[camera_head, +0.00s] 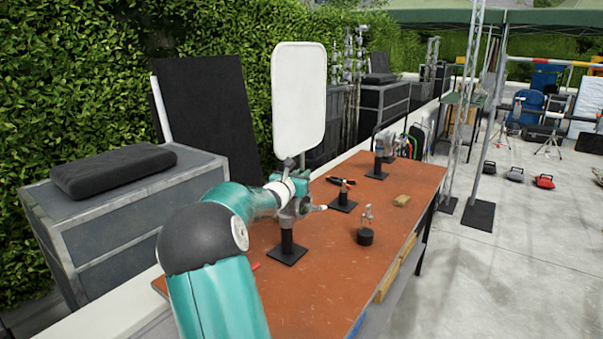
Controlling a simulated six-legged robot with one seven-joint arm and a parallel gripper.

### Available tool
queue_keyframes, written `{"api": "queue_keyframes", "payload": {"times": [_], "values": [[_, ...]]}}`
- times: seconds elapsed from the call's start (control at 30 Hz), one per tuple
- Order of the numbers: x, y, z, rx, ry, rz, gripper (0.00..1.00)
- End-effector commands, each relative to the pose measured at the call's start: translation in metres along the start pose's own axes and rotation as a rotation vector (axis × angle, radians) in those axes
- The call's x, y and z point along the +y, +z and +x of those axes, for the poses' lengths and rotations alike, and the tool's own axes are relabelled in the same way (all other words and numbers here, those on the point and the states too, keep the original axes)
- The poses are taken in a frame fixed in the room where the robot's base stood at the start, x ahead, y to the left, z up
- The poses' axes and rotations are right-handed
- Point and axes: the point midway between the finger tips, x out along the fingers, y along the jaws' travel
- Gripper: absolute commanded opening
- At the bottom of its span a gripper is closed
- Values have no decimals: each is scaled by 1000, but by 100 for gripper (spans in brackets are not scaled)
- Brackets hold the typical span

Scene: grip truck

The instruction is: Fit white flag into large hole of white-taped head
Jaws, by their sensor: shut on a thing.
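The white flag (299,98), a large rounded white panel, stands upright above the near end of the table. My gripper (290,172) is at the flag's lower end and is shut on it; the fingers are small and partly hidden by my teal arm. Just below is a grey metal grip head (289,210) on a black stand with a square base (287,251). Whether the flag's pin is in a hole of this head or apart from it, I cannot tell. Another grip head (385,143) stands at the table's far end. White tape cannot be made out surely on either head.
A grey case (120,210) and a hedge stand at left. A metal truss post (470,100) rises at right.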

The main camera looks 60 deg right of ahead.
Motion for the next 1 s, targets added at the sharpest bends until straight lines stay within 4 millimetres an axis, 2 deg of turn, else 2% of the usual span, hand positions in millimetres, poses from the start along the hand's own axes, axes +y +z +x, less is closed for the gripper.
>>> {"api": "queue_keyframes", "payload": {"times": [0.6, 1.0], "values": [[0, -22, 0, 0, 0, -1, 0], [0, -25, 0, -1, 0, 1, 0]]}}
